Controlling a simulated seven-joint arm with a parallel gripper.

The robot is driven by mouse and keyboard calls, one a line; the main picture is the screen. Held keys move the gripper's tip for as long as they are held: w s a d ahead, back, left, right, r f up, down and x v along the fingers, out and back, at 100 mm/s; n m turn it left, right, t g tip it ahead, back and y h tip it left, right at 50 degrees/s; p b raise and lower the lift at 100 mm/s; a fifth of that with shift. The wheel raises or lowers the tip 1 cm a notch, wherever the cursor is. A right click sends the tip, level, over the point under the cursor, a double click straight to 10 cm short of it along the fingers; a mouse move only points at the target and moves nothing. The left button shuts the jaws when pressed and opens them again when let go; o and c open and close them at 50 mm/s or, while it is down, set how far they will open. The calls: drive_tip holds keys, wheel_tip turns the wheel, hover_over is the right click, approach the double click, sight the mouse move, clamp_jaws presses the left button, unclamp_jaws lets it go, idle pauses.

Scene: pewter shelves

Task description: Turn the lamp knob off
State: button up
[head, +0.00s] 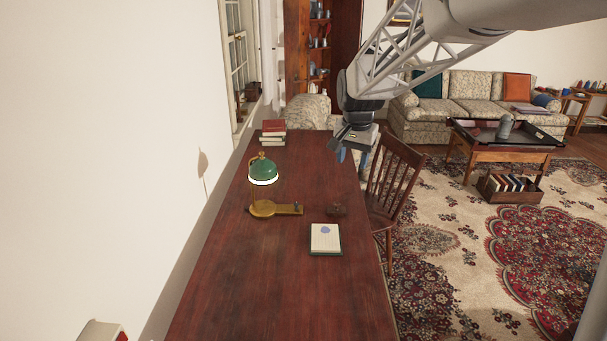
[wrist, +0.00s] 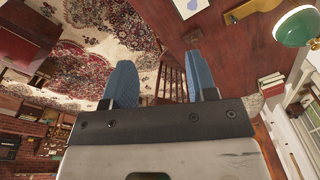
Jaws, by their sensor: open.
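The lamp (head: 264,175) has a green shade with a bright white lower rim and stands on the wooden desk. Its brass base (head: 270,208) extends to the right, with a small dark upright piece, likely the knob (head: 296,206), near its right end. In the wrist view the lamp shade (wrist: 299,26) is at the upper right and part of the brass base (wrist: 250,10) at the top edge; I cannot make out the knob there. My gripper (head: 352,157) is above the desk's right edge, right of and beyond the lamp. Its blue fingers (wrist: 165,82) are apart and empty.
On the desk (head: 260,285) are stacked books (head: 273,132), a notepad (head: 325,239) and a small dark object (head: 336,210) right of the lamp base. A wooden chair (head: 395,180) stands against the right side. The desk's near part is clear.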

drive_tip(key=w+a+f+m, duration=0.1)
drive_tip(key=w+a+f, duration=0.3)
drive_tip(key=w, duration=0.5)
drive_tip(key=w+a+f+m, duration=0.1)
drive_tip(key=w+a+f, duration=0.2)
drive_tip(key=w+f, duration=0.35)
drive_tip(key=m+g, duration=0.1)
drive_tip(key=m, duration=0.1)
hover_over(297, 203)
wheel_tip(297, 203, down, 14)
drive_tip(key=r, duration=0.1)
drive_tip(key=shift+a+f, duration=0.15)
drive_tip(key=shift+f, duration=0.1)
drive_tip(key=shift+f, duration=0.1)
drive_tip(key=shift+f, duration=5.9)
drive_tip(key=c, duration=0.9)
